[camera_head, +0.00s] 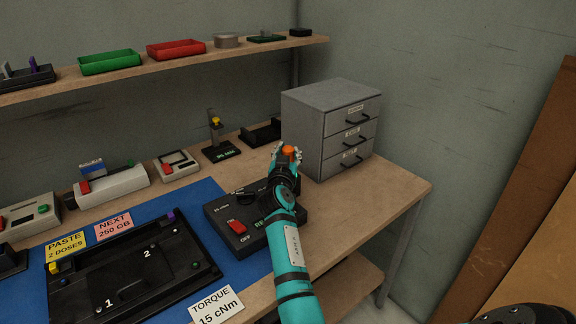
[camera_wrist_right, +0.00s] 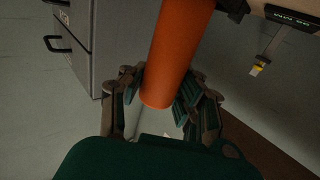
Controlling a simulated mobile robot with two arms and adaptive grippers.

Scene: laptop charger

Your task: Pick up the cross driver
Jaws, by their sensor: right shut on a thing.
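My right gripper (camera_head: 288,156) is shut on an orange cylindrical handle (camera_head: 291,149), apparently the cross driver's. In the right wrist view the handle (camera_wrist_right: 178,45) stands tilted between the fingers of the right gripper (camera_wrist_right: 165,92). The driver's tip cannot be made out. The gripper is over the right part of the bench, in front of the grey drawer cabinet. My left gripper is not in view.
A grey three-drawer cabinet (camera_head: 306,135) stands just behind the gripper. A black box with a red switch (camera_head: 237,227) lies beside my right arm. A small stand with a yellow part (camera_head: 215,122) is to the left. The bench's right end (camera_head: 385,195) is clear.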

